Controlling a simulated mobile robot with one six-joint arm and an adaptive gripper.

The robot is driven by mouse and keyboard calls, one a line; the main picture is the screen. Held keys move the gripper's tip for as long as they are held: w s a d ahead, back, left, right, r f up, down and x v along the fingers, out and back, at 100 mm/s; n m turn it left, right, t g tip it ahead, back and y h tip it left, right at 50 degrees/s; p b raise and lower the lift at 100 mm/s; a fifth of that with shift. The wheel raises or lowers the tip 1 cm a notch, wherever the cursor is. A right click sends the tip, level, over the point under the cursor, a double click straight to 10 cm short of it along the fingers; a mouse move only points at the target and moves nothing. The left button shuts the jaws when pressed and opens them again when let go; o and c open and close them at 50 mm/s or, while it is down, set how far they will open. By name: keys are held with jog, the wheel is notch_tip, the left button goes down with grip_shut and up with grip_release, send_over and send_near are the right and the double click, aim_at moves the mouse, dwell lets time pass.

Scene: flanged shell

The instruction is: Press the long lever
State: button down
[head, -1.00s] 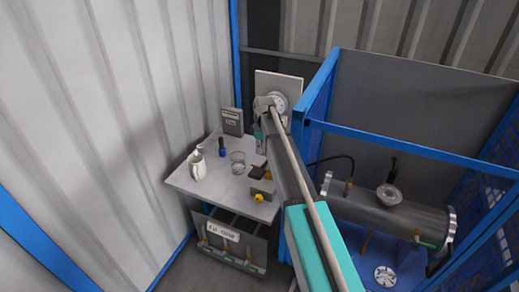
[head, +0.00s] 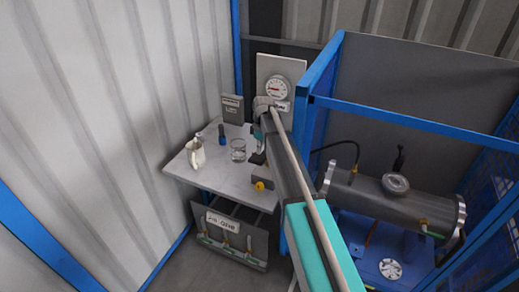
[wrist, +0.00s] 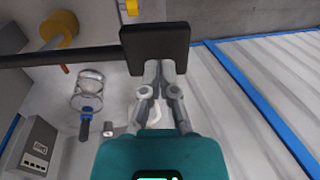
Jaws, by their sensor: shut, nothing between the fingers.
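The long lever shows in the wrist view as a dark rod with a flat black pad (wrist: 155,48) at its end, reaching in from the left. In the head view only a small dark part of it (head: 257,158) shows beside my arm. My gripper (wrist: 160,68) is shut and empty. In the head view my arm mostly hides the gripper.
The table (head: 212,178) holds a jug (head: 195,153), a glass (head: 238,150), a blue-handled item (head: 222,135) and a yellow knob (head: 259,186). A gauge panel (head: 277,88) stands behind. A blue frame (head: 318,85) and a flanged shell (head: 392,196) are to the right.

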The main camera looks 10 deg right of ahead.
jog(key=shift+b+x, duration=0.6)
jog(key=shift+x, duration=0.3)
